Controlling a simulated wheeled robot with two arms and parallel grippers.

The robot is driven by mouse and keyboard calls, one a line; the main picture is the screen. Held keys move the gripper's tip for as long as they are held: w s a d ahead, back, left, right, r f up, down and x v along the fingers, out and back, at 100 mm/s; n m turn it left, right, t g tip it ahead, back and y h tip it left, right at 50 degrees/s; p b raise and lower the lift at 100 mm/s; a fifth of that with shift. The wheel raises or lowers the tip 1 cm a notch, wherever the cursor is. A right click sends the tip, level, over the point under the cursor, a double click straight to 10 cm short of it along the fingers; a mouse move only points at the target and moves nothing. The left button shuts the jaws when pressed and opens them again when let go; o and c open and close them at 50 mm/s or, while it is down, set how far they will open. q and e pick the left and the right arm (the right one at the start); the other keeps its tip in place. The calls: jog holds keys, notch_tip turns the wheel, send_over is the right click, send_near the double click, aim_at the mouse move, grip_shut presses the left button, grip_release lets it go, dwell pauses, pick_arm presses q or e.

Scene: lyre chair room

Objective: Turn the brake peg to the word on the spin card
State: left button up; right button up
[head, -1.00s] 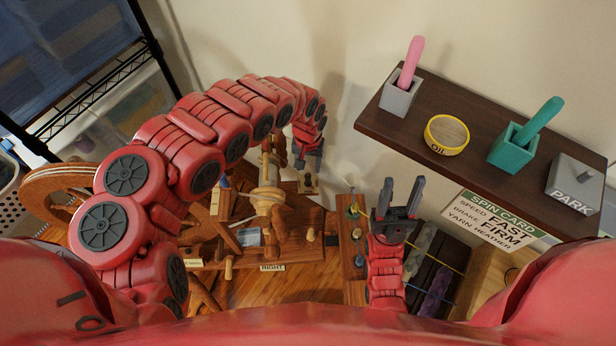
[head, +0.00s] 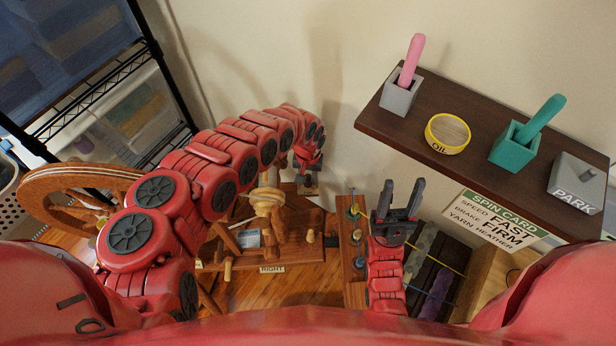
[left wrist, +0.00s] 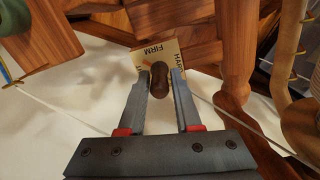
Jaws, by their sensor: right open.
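The brake peg (left wrist: 158,80) is a dark brown knob standing on a pale label plate (left wrist: 150,55) in the left wrist view. The spin card (head: 495,222) reads SPEED FAST, BRAKE FIRM, YARN HEATHER. My right gripper (head: 401,200) is open and empty.
A spinning wheel (head: 75,190) stands at the left, its wooden base (head: 295,240) in the middle. A dark shelf (head: 415,130) at the right holds a pink-handled grey holder, an oil tin (head: 447,134), a teal holder and a PARK block (head: 577,185). Yarn hanks lie beside my right arm.

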aim_at(308, 175)
pick_arm(q)
grip_shut()
jog(key=m, duration=0.3)
jog(key=shift+w, duration=0.1)
jog(key=shift+o, duration=2.3)
grip_release()
jog(key=shift+r, duration=0.1)
notch_tip(308, 175, up, 17)
jog(key=p, duration=0.2)
jog(key=shift+r, duration=0.15)
